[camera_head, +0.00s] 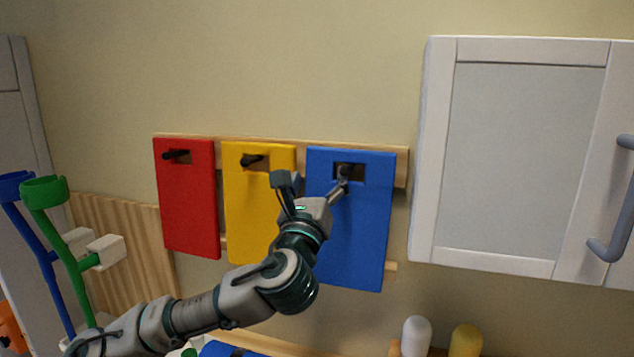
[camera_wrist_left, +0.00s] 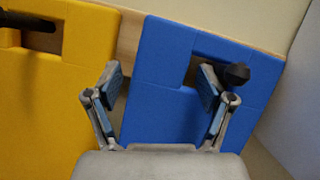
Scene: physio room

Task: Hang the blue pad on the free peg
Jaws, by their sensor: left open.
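The blue pad (camera_head: 352,235) is upright against the wooden rail (camera_head: 400,165), right of the yellow pad (camera_head: 258,205) and the red pad (camera_head: 188,200). In the left wrist view the blue pad (camera_wrist_left: 155,100) has a dark peg knob (camera_wrist_left: 237,73) showing at its slot, so it appears to hang there. My left gripper (camera_head: 315,180) is open at the blue pad's upper left. In the wrist view its fingers (camera_wrist_left: 160,78) are spread in front of the pad, the right one over the slot. Contact with the pad cannot be told. My right gripper is out of view.
A white wall cabinet (camera_head: 530,160) stands close on the right. Blue and green crutches (camera_head: 62,240) are at the left. A white bottle (camera_head: 416,337) and a yellow bottle (camera_head: 465,341) stand below. The wall above the rail is clear.

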